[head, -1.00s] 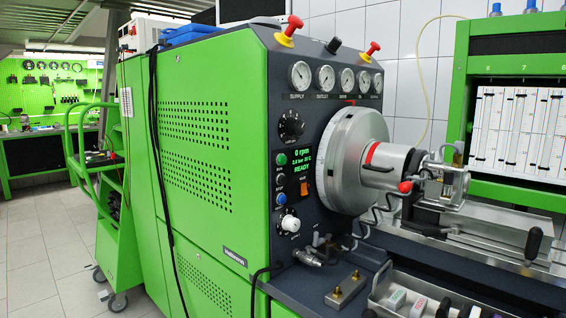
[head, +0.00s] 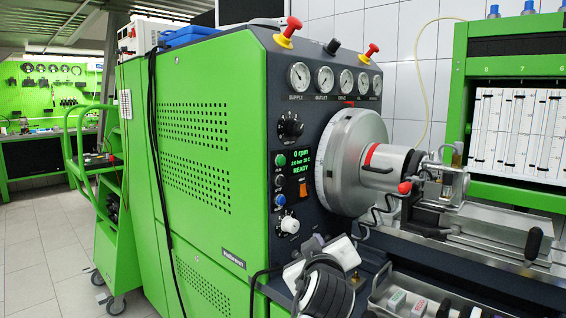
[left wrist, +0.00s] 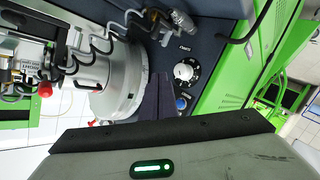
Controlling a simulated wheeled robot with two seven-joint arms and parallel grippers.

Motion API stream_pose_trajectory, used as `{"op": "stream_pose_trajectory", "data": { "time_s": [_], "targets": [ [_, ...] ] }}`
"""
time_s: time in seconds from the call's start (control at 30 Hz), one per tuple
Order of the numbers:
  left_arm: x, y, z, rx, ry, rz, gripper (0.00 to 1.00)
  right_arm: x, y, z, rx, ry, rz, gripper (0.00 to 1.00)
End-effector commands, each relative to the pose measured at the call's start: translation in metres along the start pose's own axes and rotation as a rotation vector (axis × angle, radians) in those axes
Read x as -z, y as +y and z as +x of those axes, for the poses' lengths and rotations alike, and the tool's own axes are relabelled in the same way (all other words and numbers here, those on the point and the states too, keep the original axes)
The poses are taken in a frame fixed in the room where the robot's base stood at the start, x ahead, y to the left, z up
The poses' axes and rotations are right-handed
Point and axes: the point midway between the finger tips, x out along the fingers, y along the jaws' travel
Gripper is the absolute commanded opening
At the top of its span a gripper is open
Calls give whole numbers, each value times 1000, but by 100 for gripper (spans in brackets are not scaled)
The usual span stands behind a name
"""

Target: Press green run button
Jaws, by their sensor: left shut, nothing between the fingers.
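The green run button (head: 280,160) is at the top of a column of round buttons on the dark front panel (head: 262,120) of the green machine. In the left wrist view my left gripper (left wrist: 161,92) shows dark fingers, shut and empty, with the blue button (left wrist: 181,103) and white knob (left wrist: 184,72) beyond. The green button is hidden there. My right gripper is out of view.
A display (head: 301,160) reading READY and an orange switch (head: 303,189) are right of the buttons. The large silver disc (head: 350,160) projects close by on the right. Hoses and fittings crowd below the knob. A tray (head: 380,290) stands at lower right.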

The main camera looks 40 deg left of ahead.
Motion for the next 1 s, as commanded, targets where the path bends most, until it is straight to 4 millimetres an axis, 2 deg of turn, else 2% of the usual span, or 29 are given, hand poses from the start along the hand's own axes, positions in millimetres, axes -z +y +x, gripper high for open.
{"op": "stream_pose_trajectory", "data": {
  "time_s": [0.03, 0.1, 0.2, 0.3, 0.43, 0.7, 1.0],
  "targets": [
    [27, 23, 2, -20, 59, -67, 0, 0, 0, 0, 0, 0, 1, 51],
    [58, 45, 3, -44, 127, -145, 0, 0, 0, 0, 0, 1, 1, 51],
    [92, 69, 1, -73, 199, -228, 0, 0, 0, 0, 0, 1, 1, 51],
    [114, 84, -2, -95, 243, -280, 0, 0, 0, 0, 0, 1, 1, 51],
    [126, 91, -4, -107, 267, -309, 0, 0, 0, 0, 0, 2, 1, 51],
    [127, 92, -4, -108, 268, -311, 0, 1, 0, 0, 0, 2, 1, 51],
    [136, 82, 6, -107, 270, -307, 0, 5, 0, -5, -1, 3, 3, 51]
  ]
}}
